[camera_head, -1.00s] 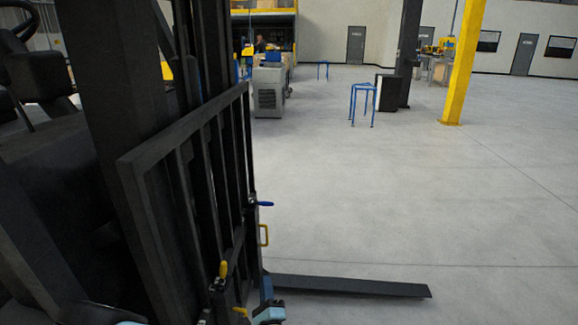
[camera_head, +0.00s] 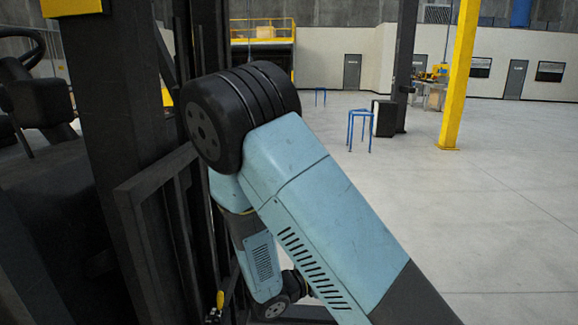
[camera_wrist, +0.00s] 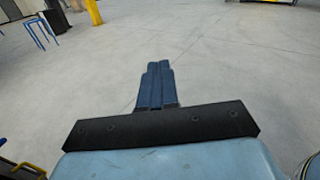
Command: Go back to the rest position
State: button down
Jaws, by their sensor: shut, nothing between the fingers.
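My gripper (camera_wrist: 157,84) shows in the wrist view, its two dark blue fingers pressed together. It is shut and empty, with bare grey floor beyond the fingertips. In the head view my light blue arm is raised and folded across the middle of the picture, in front of the forklift. My gripper is not visible in the head view. No copper tube shows in any view.
A black forklift (camera_head: 107,120) stands close on the left, with its mast and load frame near my arm. A blue stool (camera_head: 360,130), a dark box (camera_head: 384,118) and a yellow post (camera_head: 461,75) stand further back. The floor (camera_head: 480,220) on the right is clear.

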jog(key=s+d+r+m+g+y, duration=0.85)
jog(key=d+r+m, duration=0.25)
jog(key=m, duration=0.4)
jog(key=s+r+m+t+y, duration=0.5)
jog(key=s+r+m, duration=0.5)
jog(key=r, duration=0.4)
jog(key=shift+s+a+r+y, duration=0.2)
jog(key=shift+r+y, duration=0.1)
jog(key=shift+y, duration=0.55)
